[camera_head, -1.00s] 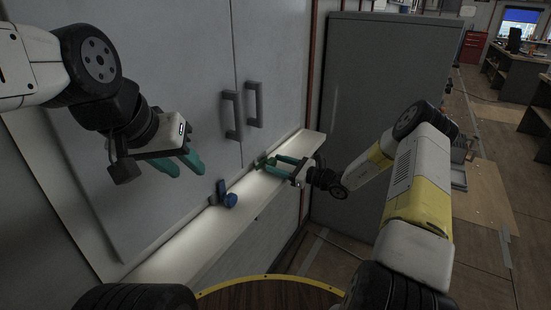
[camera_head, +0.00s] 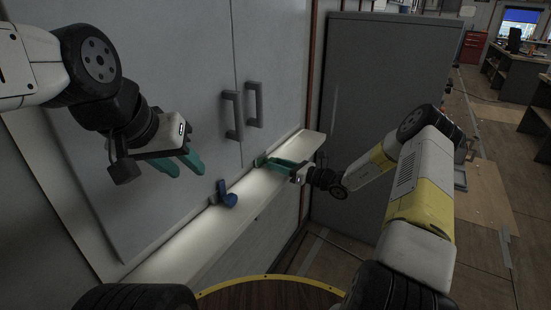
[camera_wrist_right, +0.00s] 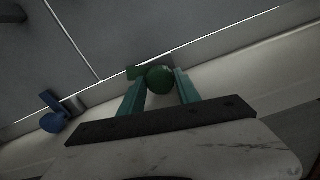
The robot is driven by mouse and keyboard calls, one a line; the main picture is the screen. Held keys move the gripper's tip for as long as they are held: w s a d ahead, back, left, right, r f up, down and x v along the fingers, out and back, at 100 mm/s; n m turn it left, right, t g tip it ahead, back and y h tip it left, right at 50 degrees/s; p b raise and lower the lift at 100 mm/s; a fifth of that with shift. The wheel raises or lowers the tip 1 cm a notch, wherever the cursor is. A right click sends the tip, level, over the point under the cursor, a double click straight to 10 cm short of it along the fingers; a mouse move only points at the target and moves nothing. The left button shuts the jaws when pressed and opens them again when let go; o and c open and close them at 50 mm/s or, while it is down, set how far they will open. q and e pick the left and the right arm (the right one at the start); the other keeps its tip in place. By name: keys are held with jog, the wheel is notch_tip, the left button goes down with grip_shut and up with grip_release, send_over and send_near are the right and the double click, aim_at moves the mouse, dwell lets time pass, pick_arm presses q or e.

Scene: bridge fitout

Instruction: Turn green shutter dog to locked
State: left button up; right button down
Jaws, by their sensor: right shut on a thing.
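The green shutter dog (camera_head: 261,161) sits at the lower edge of the shutter, by the pale ledge. Its round green knob (camera_wrist_right: 159,79) shows in the right wrist view between the two teal fingers. My right gripper (camera_head: 276,165) is shut on this knob, and its fingers partly hide the dog in the head view. A flat green part (camera_wrist_right: 134,72) of the dog points left from the knob in the wrist view. My left gripper (camera_head: 182,165) is open and empty in front of the grey door panel, up and left of the blue dog.
A blue dog (camera_head: 227,196) sits further left along the ledge (camera_head: 215,222); it also shows in the right wrist view (camera_wrist_right: 54,121). Two grey door handles (camera_head: 243,107) stand out above the ledge. A grey cabinet (camera_head: 380,85) stands behind my right arm.

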jog(key=c, duration=0.9)
grip_release()
jog(key=shift+o, duration=0.2)
jog(key=v, duration=0.8)
jog(key=shift+a, duration=0.1)
